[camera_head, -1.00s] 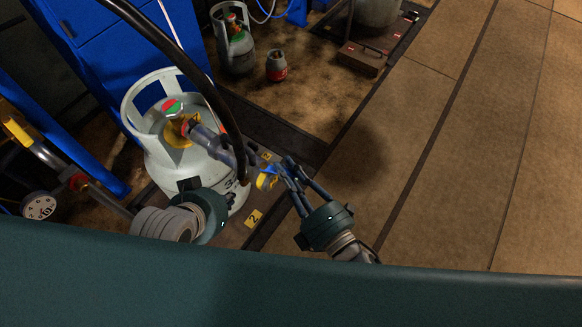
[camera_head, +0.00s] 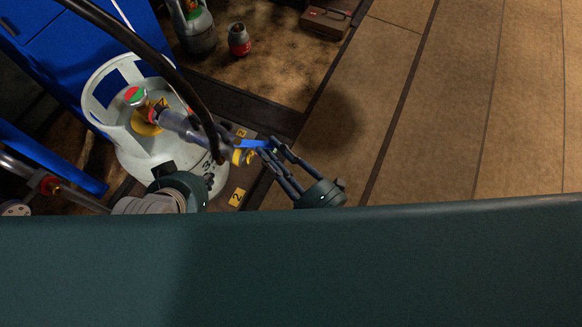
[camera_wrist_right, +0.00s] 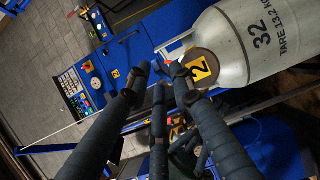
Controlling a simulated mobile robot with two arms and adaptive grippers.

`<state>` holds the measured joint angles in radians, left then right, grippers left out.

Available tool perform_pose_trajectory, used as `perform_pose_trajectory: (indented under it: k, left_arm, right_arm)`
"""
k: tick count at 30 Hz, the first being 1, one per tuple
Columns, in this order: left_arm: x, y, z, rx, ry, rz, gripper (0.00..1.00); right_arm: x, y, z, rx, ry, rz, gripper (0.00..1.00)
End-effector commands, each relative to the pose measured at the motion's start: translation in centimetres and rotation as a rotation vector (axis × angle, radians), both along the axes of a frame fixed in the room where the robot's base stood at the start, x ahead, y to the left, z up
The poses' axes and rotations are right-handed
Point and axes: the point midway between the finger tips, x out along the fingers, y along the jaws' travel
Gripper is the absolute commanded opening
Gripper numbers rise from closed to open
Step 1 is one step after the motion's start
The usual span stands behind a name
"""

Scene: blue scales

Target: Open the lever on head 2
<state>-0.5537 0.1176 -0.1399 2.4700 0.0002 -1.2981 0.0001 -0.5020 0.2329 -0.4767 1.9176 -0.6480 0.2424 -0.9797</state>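Head 2 (camera_head: 185,128) is a grey cylinder-shaped filling head at the end of a black hose, at the top of a white gas bottle (camera_head: 135,160). A blue lever (camera_head: 255,144) sticks out to the right, beside a yellow part (camera_head: 241,157). My right gripper (camera_head: 268,148) is at the lever's outer end; whether it touches is unclear. In the right wrist view its fingers (camera_wrist_right: 160,75) are apart, with nothing clearly held between them. My left gripper (camera_head: 195,183) is low in front of the bottle; its fingertips are mostly hidden.
A blue cabinet (camera_head: 60,50) stands behind at the left. A small red bottle (camera_head: 238,40) and brown case (camera_head: 325,22) are farther back. The brown floor at the right is clear.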

Motion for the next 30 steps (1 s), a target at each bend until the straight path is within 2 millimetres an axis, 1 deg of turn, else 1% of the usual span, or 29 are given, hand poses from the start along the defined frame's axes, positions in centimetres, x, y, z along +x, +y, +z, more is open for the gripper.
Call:
perform_pose_trajectory:
  k: [1, 6, 10, 14, 18, 26, 29, 30]
  left_arm:
    - [0.0, 0.0, 0.0, 0.000, 0.000, 0.000, 0.00]
    - [0.0, 0.0, 0.0, 0.000, -0.001, 0.000, 0.00]
    - [0.0, 0.0, 0.0, 0.000, -0.001, 0.000, 0.00]
    - [0.0, 0.0, 0.0, 0.000, -0.001, 0.000, 0.00]
    - [0.0, 0.0, 0.0, 0.000, -0.001, 0.000, 0.00]
    - [0.0, 0.0, 0.0, 0.000, -0.001, 0.000, 0.00]
    - [0.0, 0.0, 0.0, 0.000, -0.001, 0.000, 0.00]
    - [0.0, 0.0, 0.0, 0.000, -0.001, 0.000, 0.00]
  right_arm:
    - [-1.1, -0.8, -0.2, -0.002, 0.006, -0.001, 0.22]
    - [-3.9, -3.0, -0.2, -0.001, 0.006, -0.001, 0.22]
    - [-5.5, -4.4, -0.1, -0.003, 0.004, -0.001, 0.22]
    - [-6.4, -5.1, -0.1, -0.001, 0.002, -0.001, 0.22]
    - [-6.7, -5.4, 0.0, -0.001, 0.002, -0.002, 0.22]
    - [-6.6, -5.5, 0.0, 0.000, 0.003, -0.005, 0.22]
    - [-5.3, -6.4, 0.0, 0.021, 0.044, -0.049, 0.22]
    - [-4.2, -7.2, 0.0, 0.041, 0.080, -0.089, 0.22]
